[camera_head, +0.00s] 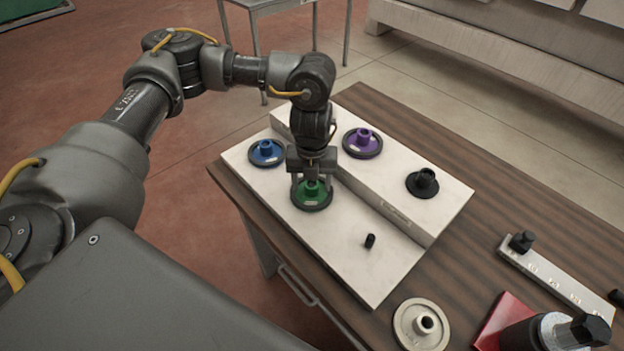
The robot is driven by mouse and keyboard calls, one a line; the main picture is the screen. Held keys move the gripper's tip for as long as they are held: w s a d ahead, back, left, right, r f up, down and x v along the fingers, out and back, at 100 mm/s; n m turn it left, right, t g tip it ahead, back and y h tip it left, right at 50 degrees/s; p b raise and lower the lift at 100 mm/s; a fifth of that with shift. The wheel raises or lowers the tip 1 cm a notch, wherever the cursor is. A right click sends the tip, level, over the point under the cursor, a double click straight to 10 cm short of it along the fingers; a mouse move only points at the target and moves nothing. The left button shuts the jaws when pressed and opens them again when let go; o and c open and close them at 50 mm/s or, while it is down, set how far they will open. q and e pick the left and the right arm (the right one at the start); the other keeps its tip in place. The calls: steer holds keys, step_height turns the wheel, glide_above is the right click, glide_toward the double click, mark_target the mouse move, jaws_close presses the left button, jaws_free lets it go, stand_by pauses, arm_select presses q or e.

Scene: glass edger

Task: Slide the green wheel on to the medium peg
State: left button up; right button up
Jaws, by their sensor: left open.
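The green wheel (312,203) has a dark rim and a raised green hub. It sits on the lower step of the white stepped board (385,283). My left gripper (313,181) points down over the green wheel, with its open fingers at either side of the hub. Whether they touch it I cannot tell. A short bare black peg (370,241) stands on the same lower step, to the right and nearer. I cannot tell whether it is the medium one.
A blue wheel (267,155) sits close to the left gripper. A purple wheel (362,146) and a black flanged piece (422,187) are on the upper step. A cream wheel (422,329), a red pad (500,318) and a metal bar (553,279) lie on the wooden table (535,205).

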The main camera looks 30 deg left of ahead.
arm_select(q)
step_height(320, 180, up, 11)
steer(key=b, duration=0.1)
stand_by(0.4)
steer(key=shift+f, duration=0.1)
stand_by(0.4)
